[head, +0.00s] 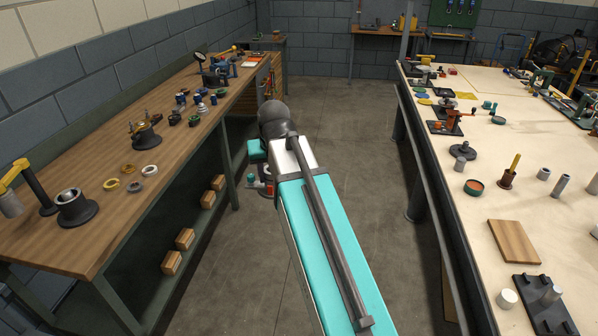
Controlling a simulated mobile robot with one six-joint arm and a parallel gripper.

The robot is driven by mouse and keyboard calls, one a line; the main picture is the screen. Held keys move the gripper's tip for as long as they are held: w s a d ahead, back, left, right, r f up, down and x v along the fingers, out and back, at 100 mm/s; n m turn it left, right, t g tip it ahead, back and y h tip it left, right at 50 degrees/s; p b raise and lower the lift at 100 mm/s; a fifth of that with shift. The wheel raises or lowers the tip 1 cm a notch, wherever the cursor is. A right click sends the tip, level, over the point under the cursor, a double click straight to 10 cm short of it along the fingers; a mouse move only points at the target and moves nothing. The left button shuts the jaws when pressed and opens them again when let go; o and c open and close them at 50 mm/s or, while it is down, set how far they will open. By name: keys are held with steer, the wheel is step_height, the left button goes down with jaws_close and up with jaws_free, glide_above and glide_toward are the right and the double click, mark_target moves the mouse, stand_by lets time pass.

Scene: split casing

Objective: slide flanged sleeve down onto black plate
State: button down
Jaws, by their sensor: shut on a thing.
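My teal arm reaches away from the bottom of the view to a dark rounded joint. Small teal, pale and red parts hang below it at its left side; I cannot tell what the red part is. My gripper is hidden behind the arm, with anything it holds. I cannot pick out the flanged sleeve for sure. A dark flanged piece with an open bore (76,208) stands on the left bench.
The wooden left bench (100,232) holds rings and small parts. The pale right table (480,215) holds a wooden block (514,242), a white cylinder (507,299), a dark flanged disc (462,151) and several fixtures. Bare floor (340,130) lies between them.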

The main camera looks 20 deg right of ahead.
steer(key=a+r+n, duration=0.1)
steer(key=a+n, duration=0.1)
steer(key=a, duration=0.6)
steer(key=shift+a+y, duration=0.35)
steer(key=shift+y, duration=0.05)
